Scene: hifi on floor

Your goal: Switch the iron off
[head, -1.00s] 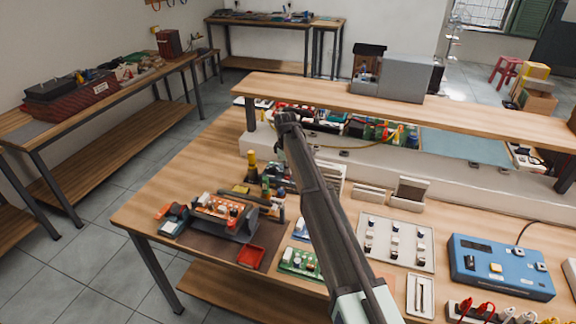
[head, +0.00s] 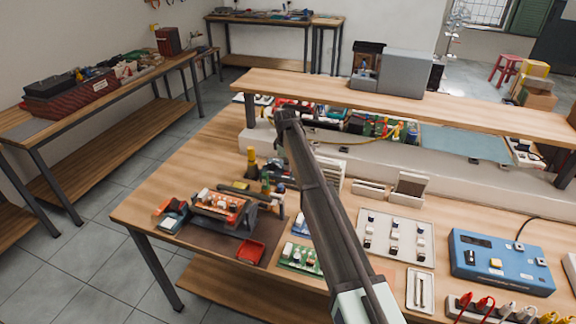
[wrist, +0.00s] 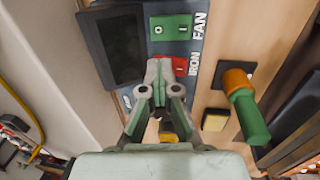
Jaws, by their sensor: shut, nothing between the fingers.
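In the wrist view, a dark panel carries a red switch (wrist: 180,66) beside the printed label IRON (wrist: 193,64). A green switch (wrist: 171,27) labelled FAN is above it in the picture, with an O at its left and an I at its right. My gripper (wrist: 160,68) is shut and empty. In the head view, my arm hides most of the area around the gripper.
In the wrist view, a black screen (wrist: 118,48) is left of the switches, and a green and orange handled object (wrist: 243,105) stands at the right. In the head view, a shelf (head: 460,109) spans the bench, with a blue box (head: 490,266) at the right.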

